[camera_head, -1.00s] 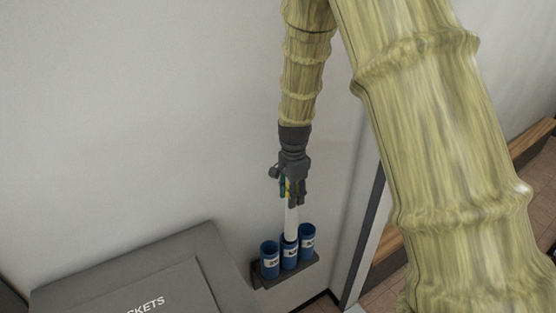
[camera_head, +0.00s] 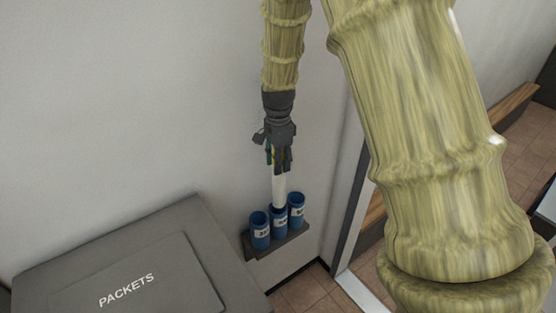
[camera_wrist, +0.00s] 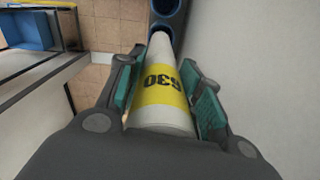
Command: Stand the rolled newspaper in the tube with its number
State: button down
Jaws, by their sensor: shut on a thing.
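My gripper (camera_head: 280,165) points down, shut on the rolled newspaper (camera_head: 279,188). The newspaper is white with a yellow band; in the wrist view (camera_wrist: 160,95) the black band number looks like 530 or 630. Three blue tubes stand in a row: left tube (camera_head: 260,232), middle tube (camera_head: 280,221) and right tube (camera_head: 297,211). Their white labels are too small to read surely. The newspaper is nearly upright, its lower end at the middle tube's mouth. I cannot tell whether it is inside or just above. The wrist view shows a tube opening (camera_wrist: 168,7) beyond the newspaper.
The tubes sit on a dark wall bracket (camera_head: 285,243) against the pale wall (camera_head: 130,90). A grey box marked PACKETS (camera_head: 125,290) stands at the lower left. A doorway frame (camera_head: 352,235) and wooden bench (camera_head: 515,105) are on the right.

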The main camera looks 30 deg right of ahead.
aim_at(278, 186)
jog(key=shift+w+f+b, duration=0.15)
jog(key=shift+f+b, duration=1.7)
jog(key=shift+f, duration=3.65)
jog(key=c, duration=0.9)
grip_release()
notch_tip(278, 186, up, 12)
jog(key=shift+f, duration=0.1)
